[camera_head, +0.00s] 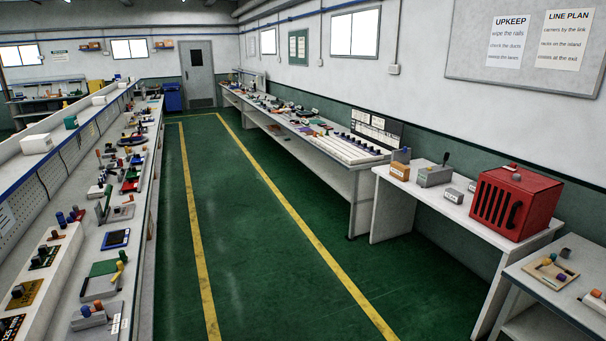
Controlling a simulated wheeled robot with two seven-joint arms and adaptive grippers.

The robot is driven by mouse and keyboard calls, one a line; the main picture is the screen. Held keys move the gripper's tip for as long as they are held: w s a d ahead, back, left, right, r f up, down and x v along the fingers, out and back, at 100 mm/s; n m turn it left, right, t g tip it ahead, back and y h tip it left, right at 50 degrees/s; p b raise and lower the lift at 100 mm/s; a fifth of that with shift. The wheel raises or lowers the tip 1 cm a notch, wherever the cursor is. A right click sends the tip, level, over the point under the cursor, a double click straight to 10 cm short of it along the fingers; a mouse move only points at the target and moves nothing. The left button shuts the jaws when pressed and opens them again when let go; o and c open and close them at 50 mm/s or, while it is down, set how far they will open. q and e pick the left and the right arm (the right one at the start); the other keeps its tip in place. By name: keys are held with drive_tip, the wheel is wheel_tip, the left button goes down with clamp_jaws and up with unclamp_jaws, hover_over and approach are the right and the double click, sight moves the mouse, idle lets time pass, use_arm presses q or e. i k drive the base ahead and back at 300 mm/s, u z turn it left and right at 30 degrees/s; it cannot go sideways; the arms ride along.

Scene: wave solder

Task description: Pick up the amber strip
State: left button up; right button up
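Neither of my grippers is in view. I cannot tell for sure which thing is the amber strip. An amber-brown flat board (27,293) lies on a white rail at the near left, with a dark block on it. An orange box (399,171) stands on the right table. Pieces on the farther benches are too small to tell apart.
The long left bench (142,205) is crowded with fixtures. A red slotted box (512,203) stands on the right table (431,193). A wooden tray (548,273) lies at the lower right. The green aisle floor (240,240) between yellow lines is clear.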

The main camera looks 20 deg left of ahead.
sight(54, 233)
drive_tip(key=u, duration=1.05)
drive_tip(key=i, duration=1.15)
drive_tip(key=u, duration=1.2)
drive_tip(key=i, duration=0.55)
drive_tip(key=u, duration=0.1)
drive_tip(key=k, duration=0.5)
drive_tip(key=z, duration=1.55)
drive_tip(key=i, duration=4.55)
drive_tip(key=u, duration=0.35)
